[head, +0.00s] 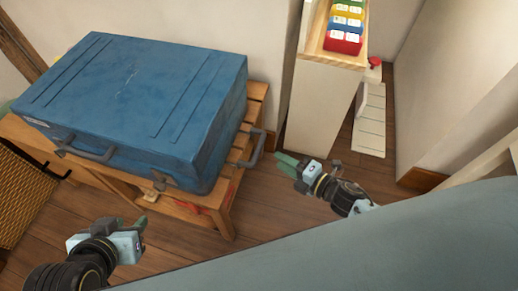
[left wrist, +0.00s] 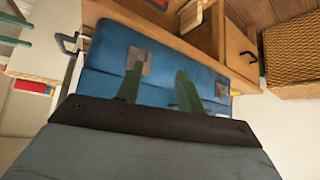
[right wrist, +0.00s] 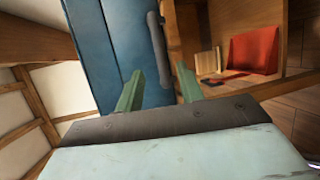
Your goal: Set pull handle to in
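A blue suitcase (head: 140,95) lies flat on a wooden slatted bench (head: 218,212). A grey pull handle (head: 258,148) sticks out from the suitcase's right end; it also shows at the left of the left wrist view (left wrist: 68,42). A second grey handle (head: 85,150) is on the front side. My right gripper (head: 285,160) is open and empty, just right of the pull handle with a small gap. A dark grey handle bar (right wrist: 156,48) shows ahead of its fingers in the right wrist view. My left gripper (head: 140,226) is open and empty, in front of the bench.
A pale cabinet (head: 318,105) with coloured boxes (head: 346,25) on top stands right of the bench, against the wall. A wicker basket (head: 28,195) is at the left. A red flat object (right wrist: 255,52) is under the bench. Wooden floor is free in front.

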